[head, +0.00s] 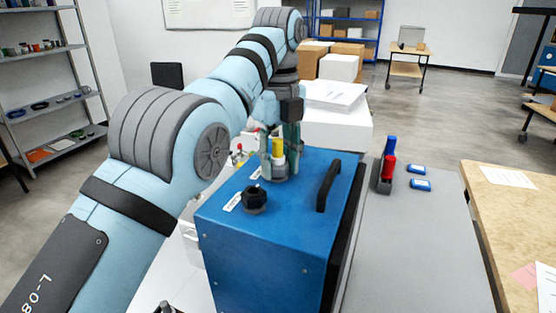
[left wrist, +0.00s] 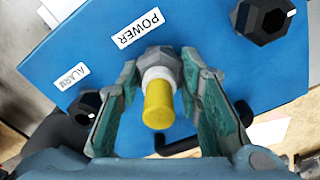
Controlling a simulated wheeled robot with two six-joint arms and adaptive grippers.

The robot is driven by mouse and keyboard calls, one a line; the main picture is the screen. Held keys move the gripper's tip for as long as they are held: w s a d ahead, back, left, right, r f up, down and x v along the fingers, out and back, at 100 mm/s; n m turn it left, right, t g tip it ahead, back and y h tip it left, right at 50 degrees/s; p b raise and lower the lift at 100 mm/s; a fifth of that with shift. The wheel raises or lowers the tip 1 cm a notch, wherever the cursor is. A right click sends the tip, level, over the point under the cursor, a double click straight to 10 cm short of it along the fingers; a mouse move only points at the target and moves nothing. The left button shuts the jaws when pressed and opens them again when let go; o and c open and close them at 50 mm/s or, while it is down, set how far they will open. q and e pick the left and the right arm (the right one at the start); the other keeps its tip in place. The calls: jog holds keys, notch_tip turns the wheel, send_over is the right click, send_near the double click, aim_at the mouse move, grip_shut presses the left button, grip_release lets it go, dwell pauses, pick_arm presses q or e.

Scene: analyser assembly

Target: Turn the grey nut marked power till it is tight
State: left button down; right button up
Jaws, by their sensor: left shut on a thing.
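The blue analyser box (head: 270,240) stands on the table with its top face up. My left gripper (head: 279,172) reaches down onto that face from above. In the left wrist view, the grey nut (left wrist: 161,56) sits beside the label POWER (left wrist: 138,28), with a white collar and a yellow plug (left wrist: 158,104) standing up from it. My left gripper (left wrist: 163,75) has one finger on each side and is shut on the grey nut. The fingers partly hide the nut. The yellow plug (head: 278,147) also shows between the fingers in the head view. My right gripper is out of view.
A black nut (head: 254,198) sits nearer on the box top. Another black nut (left wrist: 88,104) is by the ALARM label (left wrist: 70,76). A black handle (head: 328,185) rises at the right. Blue and red plugs (head: 388,166) stand on the grey table, which has free room.

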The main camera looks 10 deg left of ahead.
pick_arm(q)
jog(key=c, duration=1.4)
grip_release()
jog(key=shift+r, duration=0.1)
jog(key=shift+o, duration=0.4)
jog(key=shift+s, duration=0.1)
